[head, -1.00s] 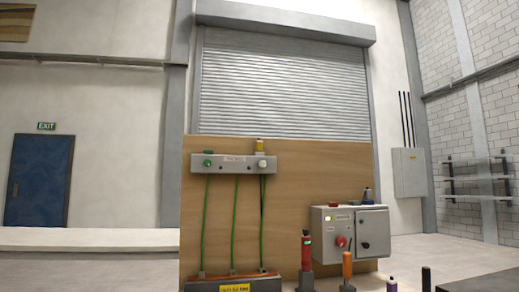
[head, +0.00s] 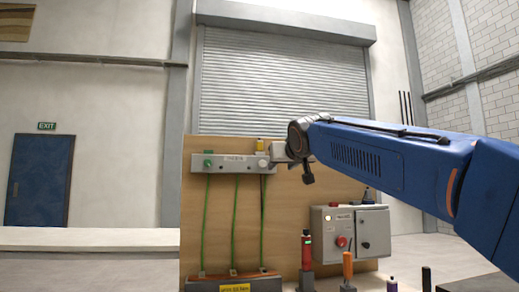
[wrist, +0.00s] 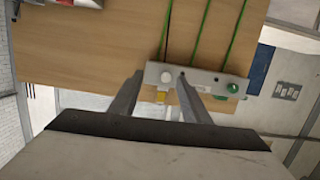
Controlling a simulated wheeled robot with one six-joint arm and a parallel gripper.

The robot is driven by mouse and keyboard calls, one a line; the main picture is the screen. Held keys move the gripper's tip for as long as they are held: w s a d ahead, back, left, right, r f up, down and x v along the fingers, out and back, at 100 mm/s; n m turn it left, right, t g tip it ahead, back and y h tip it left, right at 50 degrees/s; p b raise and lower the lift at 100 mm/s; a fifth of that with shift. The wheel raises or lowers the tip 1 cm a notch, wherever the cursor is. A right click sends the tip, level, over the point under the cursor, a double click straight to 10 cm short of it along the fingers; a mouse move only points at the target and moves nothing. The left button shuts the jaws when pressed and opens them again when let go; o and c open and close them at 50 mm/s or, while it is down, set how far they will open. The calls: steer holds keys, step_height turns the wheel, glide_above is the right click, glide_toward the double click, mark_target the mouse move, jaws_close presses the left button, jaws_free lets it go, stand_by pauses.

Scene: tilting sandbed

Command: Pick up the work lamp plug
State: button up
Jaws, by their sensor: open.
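No part carries a readable work lamp label, so I cannot tell for certain which one is the plug. A grey bar (head: 222,164) on the wooden panel bears a white round piece (head: 262,163), a yellow piece (head: 260,144) and a green piece (head: 208,162). My gripper (wrist: 160,74) is open and empty. In the wrist view its two fingers point at the bar, with the white piece (wrist: 166,77) and yellow piece (wrist: 160,96) showing between them. Whether a finger touches anything is unclear. In the head view my gripper is just right of the white piece, its fingertips hard to make out.
Green cords (head: 235,220) hang from the bar to a dark tray (head: 235,284). A grey control box (head: 342,230) is mounted lower right on the panel (head: 290,210). A red tool (head: 306,250) and an orange-handled tool (head: 347,265) stand below.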

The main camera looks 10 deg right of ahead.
steer(key=t, duration=0.2)
glide_toward(260, 145)
steer(key=shift+w+d, duration=0.1)
steer(key=shift+w, duration=4.2)
steer(key=shift+c, duration=0.3)
jaws_close()
